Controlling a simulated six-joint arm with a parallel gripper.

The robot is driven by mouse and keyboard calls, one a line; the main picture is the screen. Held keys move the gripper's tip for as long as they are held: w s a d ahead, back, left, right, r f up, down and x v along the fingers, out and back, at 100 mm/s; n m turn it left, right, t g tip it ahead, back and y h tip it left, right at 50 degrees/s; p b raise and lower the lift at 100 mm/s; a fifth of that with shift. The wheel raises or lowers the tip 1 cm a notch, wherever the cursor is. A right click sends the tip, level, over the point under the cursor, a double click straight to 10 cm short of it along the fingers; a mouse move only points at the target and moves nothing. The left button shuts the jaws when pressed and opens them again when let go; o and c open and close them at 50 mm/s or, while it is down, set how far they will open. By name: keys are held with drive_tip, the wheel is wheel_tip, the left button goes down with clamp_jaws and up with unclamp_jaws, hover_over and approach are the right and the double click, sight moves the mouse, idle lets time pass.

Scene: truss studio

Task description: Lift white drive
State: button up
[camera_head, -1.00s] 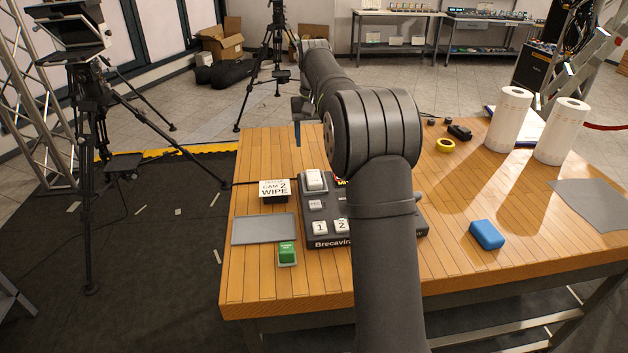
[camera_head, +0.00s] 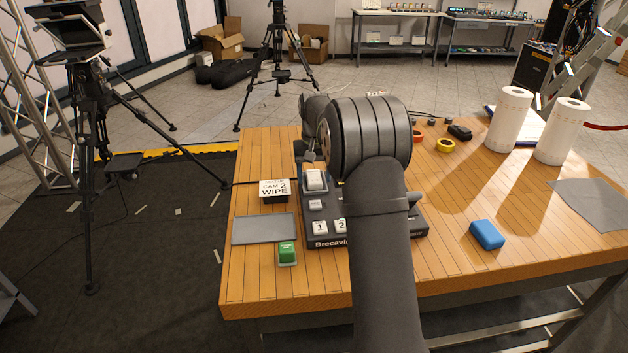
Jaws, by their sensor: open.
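A small white block (camera_head: 316,179), which looks like the white drive, sits at the back left of a dark control panel (camera_head: 325,241) on the wooden table. My gripper (camera_head: 309,156) is only partly in view, just behind and above the white block. It is open and appears apart from the block, though my arm hides much of the gripper and the right part of the panel. No object shows between the fingers.
A cue card (camera_head: 275,189), a grey mat (camera_head: 263,229) and a green block (camera_head: 287,252) lie left of the panel. A blue block (camera_head: 487,235), tape rolls (camera_head: 445,145) and paper rolls (camera_head: 509,119) stand right. The table's front right is mostly clear.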

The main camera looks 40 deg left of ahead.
drive_tip(key=c, duration=1.2)
drive_tip(key=shift+o, duration=0.2)
